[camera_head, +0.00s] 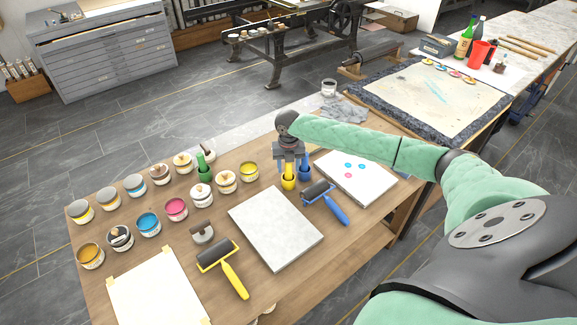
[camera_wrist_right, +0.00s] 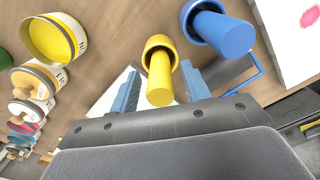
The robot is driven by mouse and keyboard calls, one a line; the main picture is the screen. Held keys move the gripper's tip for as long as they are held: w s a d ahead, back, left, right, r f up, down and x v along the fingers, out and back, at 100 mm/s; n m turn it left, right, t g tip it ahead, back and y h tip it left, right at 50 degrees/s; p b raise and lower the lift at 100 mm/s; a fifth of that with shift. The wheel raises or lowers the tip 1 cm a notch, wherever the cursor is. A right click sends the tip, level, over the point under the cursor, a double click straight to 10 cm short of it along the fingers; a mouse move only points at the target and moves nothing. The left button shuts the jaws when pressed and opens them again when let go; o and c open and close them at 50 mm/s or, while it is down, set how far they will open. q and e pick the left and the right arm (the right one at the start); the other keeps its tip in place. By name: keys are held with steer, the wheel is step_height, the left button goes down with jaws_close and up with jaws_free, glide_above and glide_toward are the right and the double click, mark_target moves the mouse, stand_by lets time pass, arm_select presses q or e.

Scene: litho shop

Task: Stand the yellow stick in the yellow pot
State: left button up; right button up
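In the right wrist view the stick (camera_wrist_right: 160,88) rises from inside the pot's rim (camera_wrist_right: 150,44). My right gripper (camera_head: 291,164) is directly above the pot, pointing down. Its fingers (camera_wrist_right: 161,76) are apart, one on each side of the stick, with visible gaps. My left gripper is not in view.
A blue pot (camera_wrist_right: 188,14) with a blue stick (camera_wrist_right: 223,32) stands close beside. A blue roller (camera_head: 319,192), a yellow ink can (camera_head: 249,171) and a grey slab (camera_head: 275,227) lie near. A green stick (camera_head: 202,162) stands farther left among several cans.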

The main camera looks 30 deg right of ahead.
steer(key=shift+r, duration=0.3)
steer(key=shift+r+b, duration=0.45)
step_height(320, 180, up, 5)
steer(key=shift+f+b, duration=0.2)
steer(key=shift+b, duration=0.65)
steer(key=shift+r, duration=0.85)
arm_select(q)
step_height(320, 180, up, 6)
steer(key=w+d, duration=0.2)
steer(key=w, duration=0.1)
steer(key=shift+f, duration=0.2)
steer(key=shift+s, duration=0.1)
